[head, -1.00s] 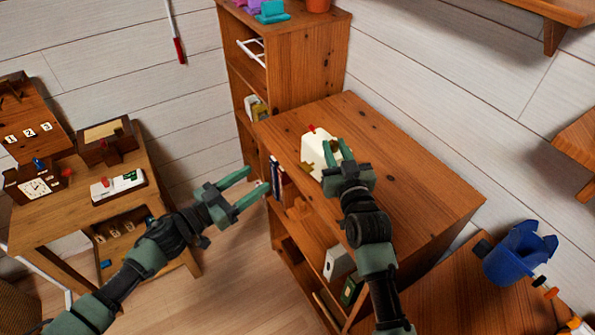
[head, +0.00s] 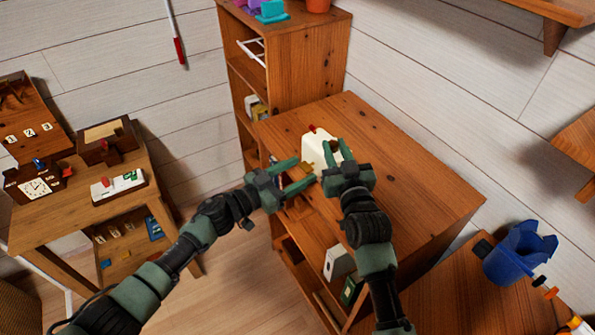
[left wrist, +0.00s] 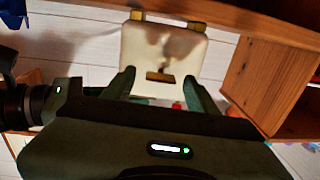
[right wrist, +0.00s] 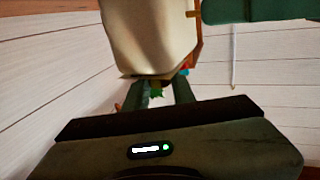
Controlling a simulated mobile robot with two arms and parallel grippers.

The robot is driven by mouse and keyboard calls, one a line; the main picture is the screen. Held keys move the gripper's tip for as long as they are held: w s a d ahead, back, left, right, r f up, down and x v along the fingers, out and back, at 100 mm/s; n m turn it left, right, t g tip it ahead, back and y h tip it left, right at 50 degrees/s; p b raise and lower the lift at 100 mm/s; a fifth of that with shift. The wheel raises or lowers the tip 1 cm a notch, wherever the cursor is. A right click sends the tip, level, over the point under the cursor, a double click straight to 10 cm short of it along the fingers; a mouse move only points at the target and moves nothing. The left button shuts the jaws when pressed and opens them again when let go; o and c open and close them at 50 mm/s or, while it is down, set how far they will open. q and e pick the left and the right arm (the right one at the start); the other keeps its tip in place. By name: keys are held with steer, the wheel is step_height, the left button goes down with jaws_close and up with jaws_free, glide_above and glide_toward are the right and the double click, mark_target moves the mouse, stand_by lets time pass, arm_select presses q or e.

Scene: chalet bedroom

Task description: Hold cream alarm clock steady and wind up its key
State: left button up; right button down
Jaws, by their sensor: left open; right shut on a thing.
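The cream alarm clock (head: 314,150) stands on top of the low wooden bookcase (head: 420,190), with a small red part on its top. My right gripper (head: 336,147) is shut on the clock, though its contact is partly hidden; the clock also shows above its fingers in the right wrist view (right wrist: 150,35). My left gripper (head: 305,171) is open beside the clock's near left face. In the left wrist view the clock (left wrist: 165,45) appears upside down, with its brass key (left wrist: 160,77) between my open left fingers, apart from both.
A taller shelf (head: 300,60) stands behind the bookcase. A blue container (head: 515,255) sits on a lower wooden surface at the right. A side table (head: 75,200) with several boxes stands at the left. The bookcase top right of the clock is clear.

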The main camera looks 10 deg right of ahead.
arm_select(q)
jaws_close()
